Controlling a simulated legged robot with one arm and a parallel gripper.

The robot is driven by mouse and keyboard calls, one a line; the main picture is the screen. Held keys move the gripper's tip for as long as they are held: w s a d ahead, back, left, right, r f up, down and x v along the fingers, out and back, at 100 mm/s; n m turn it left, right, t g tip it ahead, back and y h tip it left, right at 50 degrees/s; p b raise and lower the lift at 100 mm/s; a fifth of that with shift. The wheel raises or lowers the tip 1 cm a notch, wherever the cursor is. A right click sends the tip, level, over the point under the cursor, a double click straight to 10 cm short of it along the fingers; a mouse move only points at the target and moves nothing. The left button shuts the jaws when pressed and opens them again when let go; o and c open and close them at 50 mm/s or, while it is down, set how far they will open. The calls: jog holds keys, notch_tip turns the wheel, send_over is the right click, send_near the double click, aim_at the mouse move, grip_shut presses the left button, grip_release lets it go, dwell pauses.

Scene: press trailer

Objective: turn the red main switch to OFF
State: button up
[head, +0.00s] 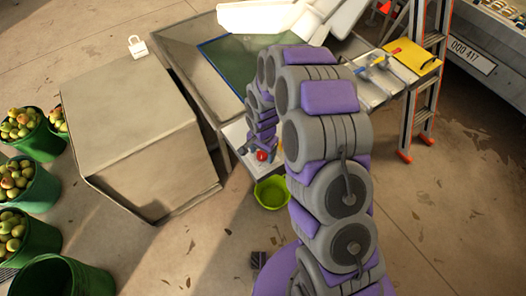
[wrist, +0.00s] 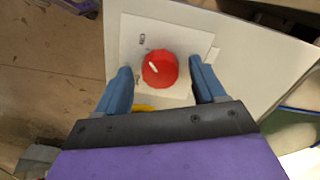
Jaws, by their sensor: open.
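The red main switch (wrist: 160,69) is a round red knob with a white pointer mark, on a pale square plate (wrist: 190,38). In the wrist view the white mark points up and left. A small dark label sits above the knob, too small to read. My gripper (wrist: 160,78) is open, with one blue finger to each side of the knob, apart from it. In the head view the red switch (head: 262,156) shows small on a white panel, just below my gripper (head: 262,141). A bit of yellow shows behind the gripper's body.
A lime-green bowl (head: 272,192) is below the panel.

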jog(key=shift+a, duration=0.45)
jog(key=shift+c, duration=1.2)
jog(key=shift+d, duration=0.5)
jog(key=c, duration=0.5)
jog(key=shift+a, duration=0.1)
jog(key=c, duration=0.3)
